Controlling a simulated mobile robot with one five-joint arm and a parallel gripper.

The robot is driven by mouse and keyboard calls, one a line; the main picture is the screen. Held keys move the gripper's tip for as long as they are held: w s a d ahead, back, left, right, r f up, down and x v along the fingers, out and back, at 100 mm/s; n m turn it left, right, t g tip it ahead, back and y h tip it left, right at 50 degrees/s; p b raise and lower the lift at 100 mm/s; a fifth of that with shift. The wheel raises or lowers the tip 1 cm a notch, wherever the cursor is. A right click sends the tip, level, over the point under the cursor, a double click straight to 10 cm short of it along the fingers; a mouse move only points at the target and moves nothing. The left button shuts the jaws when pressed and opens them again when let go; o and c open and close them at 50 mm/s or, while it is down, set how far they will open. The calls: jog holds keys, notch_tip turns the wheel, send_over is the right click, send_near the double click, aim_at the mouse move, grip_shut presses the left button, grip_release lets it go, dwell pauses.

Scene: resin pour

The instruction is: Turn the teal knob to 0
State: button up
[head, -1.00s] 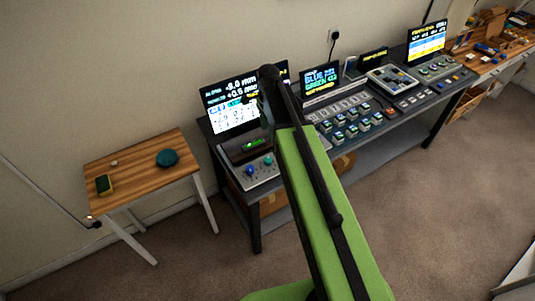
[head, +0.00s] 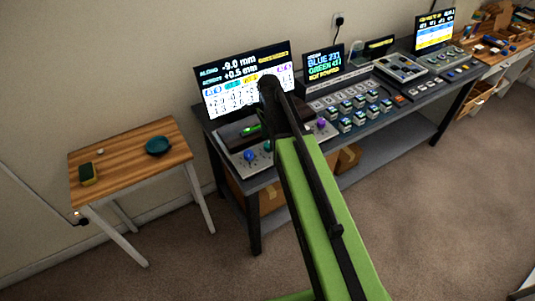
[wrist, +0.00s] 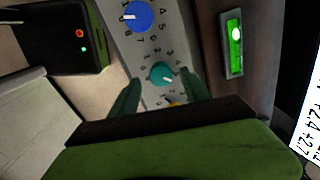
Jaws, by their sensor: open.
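The teal knob (wrist: 160,75) sits on a light grey panel (wrist: 178,22) with printed digits around it. Its white pointer mark faces right and slightly down in the wrist view; I cannot surely read the digit it faces. My gripper (wrist: 160,79) is open, with one green finger on each side of the teal knob; I cannot tell whether they touch it. In the head view the teal knob (head: 268,146) shows just left of my arm, which hides part of the panel.
A blue knob (wrist: 138,16) is beside the teal one, and a yellow knob (wrist: 174,104) is partly hidden by my gripper. A green-lit display (wrist: 235,42) stands right of the panel. A monitor (head: 248,80) rises behind. A small wooden table (head: 125,155) stands to the left.

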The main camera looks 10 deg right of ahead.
aim_at(268, 148)
notch_tip(268, 148, down, 3)
jog(key=shift+r+b, duration=0.1)
jog(key=shift+b, duration=0.55)
jog(key=shift+r, duration=0.1)
grip_shut()
jog(key=shift+a, duration=0.2)
jog(key=shift+d, duration=0.1)
